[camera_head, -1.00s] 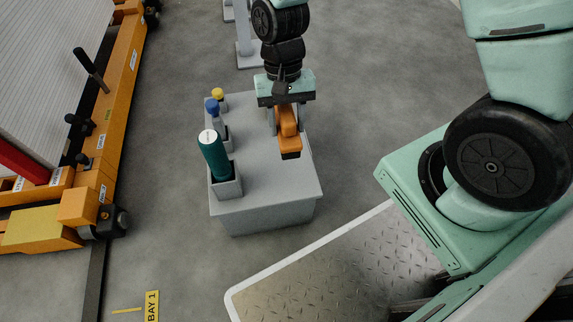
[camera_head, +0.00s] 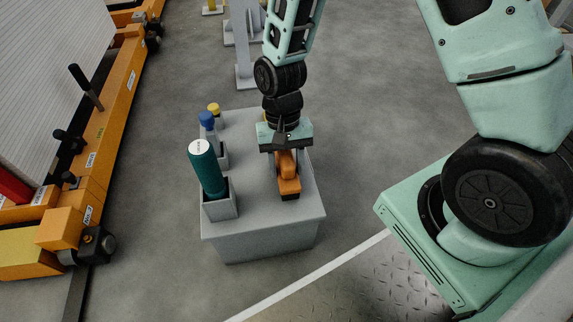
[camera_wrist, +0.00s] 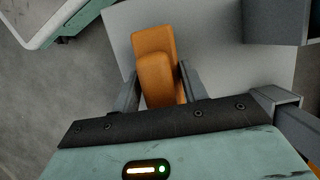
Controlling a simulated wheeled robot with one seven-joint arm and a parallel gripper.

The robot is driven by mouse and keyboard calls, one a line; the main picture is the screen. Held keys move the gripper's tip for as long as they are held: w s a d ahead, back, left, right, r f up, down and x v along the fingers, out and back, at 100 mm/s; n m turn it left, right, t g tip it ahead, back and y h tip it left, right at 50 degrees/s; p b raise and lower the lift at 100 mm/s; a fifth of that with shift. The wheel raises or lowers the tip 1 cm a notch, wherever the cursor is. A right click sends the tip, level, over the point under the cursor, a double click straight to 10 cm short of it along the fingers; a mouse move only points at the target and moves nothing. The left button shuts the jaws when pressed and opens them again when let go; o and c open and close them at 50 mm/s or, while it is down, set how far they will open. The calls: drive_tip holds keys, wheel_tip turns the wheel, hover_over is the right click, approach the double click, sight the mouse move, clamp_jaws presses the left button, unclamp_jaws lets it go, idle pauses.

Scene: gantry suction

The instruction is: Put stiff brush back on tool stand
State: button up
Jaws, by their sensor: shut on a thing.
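The stiff brush (camera_head: 289,187), an orange block with a dark lower edge, is in my gripper (camera_head: 287,165). The gripper is shut on it. The wrist view shows the orange brush (camera_wrist: 154,48) between the two grey fingers of the gripper (camera_wrist: 158,72). The grey tool stand (camera_head: 262,215) stands on the floor, and the brush is over the right part of its top. I cannot tell whether the brush touches the top. The brush's underside is hidden.
A teal cylinder with a white cap (camera_head: 206,168) stands in a grey holder at the stand's left. A blue-capped bottle (camera_head: 207,121) and a yellow-capped one (camera_head: 214,107) stand behind it. An orange frame (camera_head: 113,100) is further left.

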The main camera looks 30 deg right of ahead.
drive_tip(key=shift+f, duration=0.15)
drive_tip(key=o, duration=1.3)
drive_tip(key=p+v, duration=0.8)
drive_tip(key=v, duration=0.4)
drive_tip(key=s+a+r+n+t, duration=0.1)
drive_tip(key=s+a+r+n, duration=0.1)
drive_tip(key=s+r, duration=0.3)
drive_tip(key=s+a+r+n+t, duration=0.1)
drive_tip(key=s+a+r+n, duration=0.1)
drive_tip(key=s+r+n, duration=0.3)
drive_tip(key=s+a+r+n+t, duration=0.1)
drive_tip(key=s+a+r+n, duration=0.2)
drive_tip(key=s+r, duration=0.3)
drive_tip(key=shift+r+n, duration=0.2)
drive_tip(key=shift+n, duration=0.4)
